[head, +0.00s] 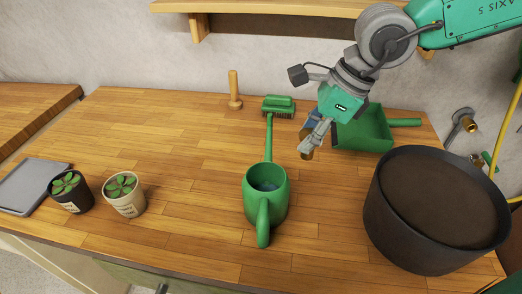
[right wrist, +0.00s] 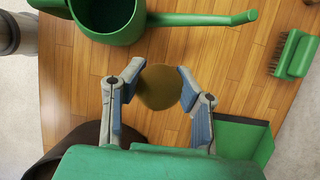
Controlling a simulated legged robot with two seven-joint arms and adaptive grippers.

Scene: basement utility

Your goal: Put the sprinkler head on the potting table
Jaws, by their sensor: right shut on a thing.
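My right gripper (head: 314,138) hangs over the right part of the wooden potting table (head: 190,130), between the green watering can and the green dustpan. It is shut on the brass-coloured sprinkler head (head: 307,154), which shows partly below the fingers. In the right wrist view the sprinkler head (right wrist: 159,88) is a round, dull brass shape between the two fingers (right wrist: 158,80). Whether its underside touches the tabletop, I cannot tell. My left gripper is not in view.
A green watering can (head: 252,204) stands front centre, its spout pointing back toward a green brush (head: 279,105). A green dustpan (head: 365,132) and a large dark pot (head: 420,225) are at right. Two small potted plants (head: 126,204) and a grey tray (head: 25,186) are at left. The centre left is clear.

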